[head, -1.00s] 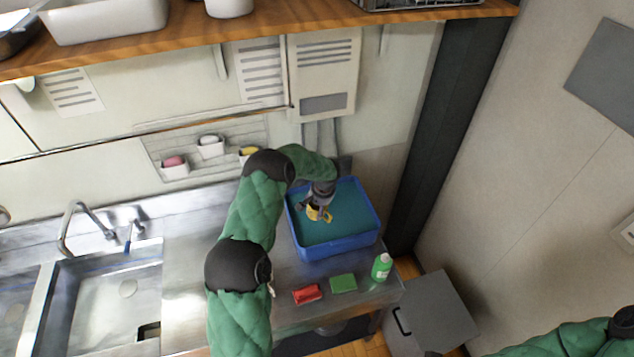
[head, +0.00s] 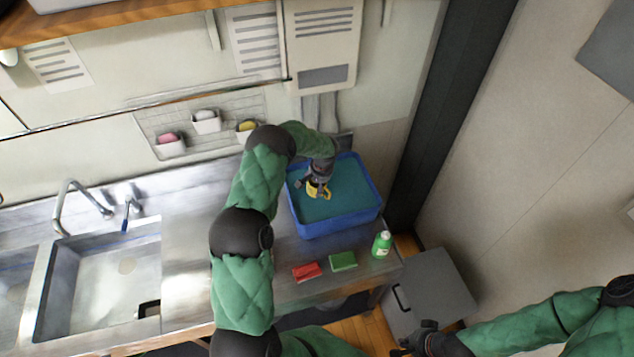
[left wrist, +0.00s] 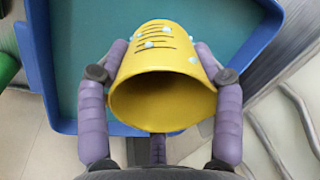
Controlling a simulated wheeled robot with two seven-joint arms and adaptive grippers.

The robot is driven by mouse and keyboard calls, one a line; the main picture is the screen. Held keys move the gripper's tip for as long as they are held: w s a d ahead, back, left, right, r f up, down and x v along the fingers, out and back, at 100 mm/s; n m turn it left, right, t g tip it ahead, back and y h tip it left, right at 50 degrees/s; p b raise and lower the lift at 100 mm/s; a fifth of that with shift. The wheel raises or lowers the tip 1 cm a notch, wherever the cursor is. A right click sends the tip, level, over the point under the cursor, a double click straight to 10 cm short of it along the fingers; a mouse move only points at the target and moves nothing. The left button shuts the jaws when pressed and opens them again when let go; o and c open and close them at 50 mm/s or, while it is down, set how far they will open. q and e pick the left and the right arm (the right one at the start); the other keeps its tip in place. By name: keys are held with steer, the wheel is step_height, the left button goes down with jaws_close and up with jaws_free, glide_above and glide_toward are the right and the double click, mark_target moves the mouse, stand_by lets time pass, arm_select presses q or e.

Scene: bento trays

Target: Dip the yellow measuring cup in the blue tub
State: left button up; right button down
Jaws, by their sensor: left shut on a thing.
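The yellow measuring cup (head: 318,190) is between the fingers of my left gripper (head: 314,186), over the left part of the blue tub (head: 340,228). In the left wrist view the yellow cup (left wrist: 162,80) has its open mouth toward the camera, with a finger on each side and light drops on its wall. The blue tub (left wrist: 50,85) lies beyond it, holding teal liquid. I cannot tell whether the cup touches the liquid. My right gripper (head: 402,347) is at the bottom, away from the tub; its fingers are too small to read.
A red sponge (head: 306,271), a green sponge (head: 343,261) and a green bottle (head: 382,244) stand in front of the tub on the steel counter. A sink (head: 105,285) is at the left. A grey bin (head: 440,290) stands at the right.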

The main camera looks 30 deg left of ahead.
arm_select(q)
steer(key=b+x, duration=0.2)
steer(key=shift+d+f, duration=0.2)
steer(key=shift+f, duration=0.2)
steer(key=b+x, duration=0.2)
steer(key=b, duration=0.1)
steer(key=d+b+x, duration=0.1)
steer(key=b+x, duration=0.5)
steer(key=shift+s+d+f, duration=0.2)
steer(key=shift+d+f, duration=0.15)
steer(key=shift+r, duration=0.1)
stand_by(2.3)
steer(key=a+p+v, duration=0.1)
steer(key=p+v, duration=0.2)
steer(key=v, duration=0.5)
steer(key=a+p+v, duration=0.2)
steer(key=p+v, duration=0.1)
steer(key=v, duration=0.5)
steer(key=shift+w+a+r, duration=0.15)
steer(key=shift+w+r, duration=0.25)
steer(key=shift+r, duration=0.1)
stand_by(0.6)
stand_by(0.8)
